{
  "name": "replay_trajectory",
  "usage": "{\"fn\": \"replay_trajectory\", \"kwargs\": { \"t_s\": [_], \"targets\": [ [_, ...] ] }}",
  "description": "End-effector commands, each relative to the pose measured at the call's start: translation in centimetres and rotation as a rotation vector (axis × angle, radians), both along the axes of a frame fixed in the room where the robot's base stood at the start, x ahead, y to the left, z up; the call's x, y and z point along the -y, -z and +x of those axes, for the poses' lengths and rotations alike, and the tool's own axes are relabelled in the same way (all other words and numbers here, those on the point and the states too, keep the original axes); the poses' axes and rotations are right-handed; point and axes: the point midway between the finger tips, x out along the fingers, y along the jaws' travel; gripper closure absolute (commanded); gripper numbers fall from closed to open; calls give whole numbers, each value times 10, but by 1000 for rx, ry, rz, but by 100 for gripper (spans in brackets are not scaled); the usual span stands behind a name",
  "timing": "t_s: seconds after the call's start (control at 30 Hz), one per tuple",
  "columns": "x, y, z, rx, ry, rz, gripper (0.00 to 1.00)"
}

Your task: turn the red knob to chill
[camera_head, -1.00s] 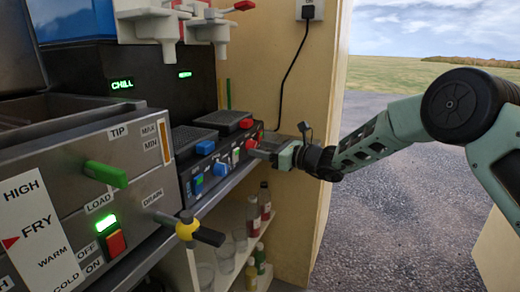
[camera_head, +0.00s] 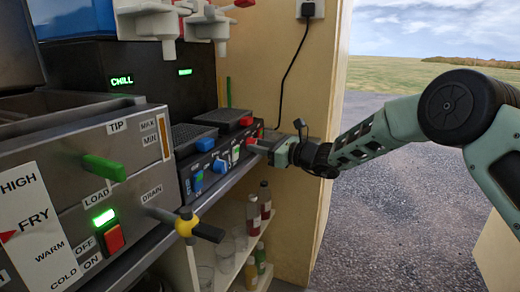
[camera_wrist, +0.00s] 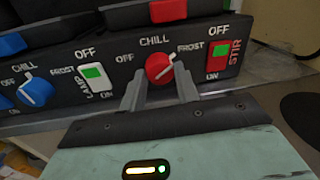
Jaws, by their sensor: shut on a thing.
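The red knob (camera_wrist: 159,67) is on the dark front panel, with OFF at its left, CHILL above it and FROST at its right. Its white pointer mark points up and to the right, between CHILL and FROST. My gripper (camera_wrist: 160,88) has its two grey fingers on either side of the knob's lower part, shut on it. In the head view my gripper (camera_head: 258,147) reaches the right end of the panel from the right, and its fingers partly hide the knob there.
A blue knob (camera_wrist: 36,91) and a green-lit LAMP switch (camera_wrist: 95,79) are left of the red knob. A red-and-green STIR switch (camera_wrist: 219,55) is close on its right. A black box (camera_head: 150,88) reads CHILL in green. Bottles (camera_head: 253,218) stand on a shelf below.

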Motion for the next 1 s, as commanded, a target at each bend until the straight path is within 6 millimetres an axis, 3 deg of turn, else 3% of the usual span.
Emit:
{"fn": "replay_trajectory", "kwargs": {
  "t_s": [0.4, 1.0],
  "targets": [
    [1, 11, 1, 289, 2, -101, 92],
    [2, 8, 2, 777, 2, -280, 92]
  ]
}}
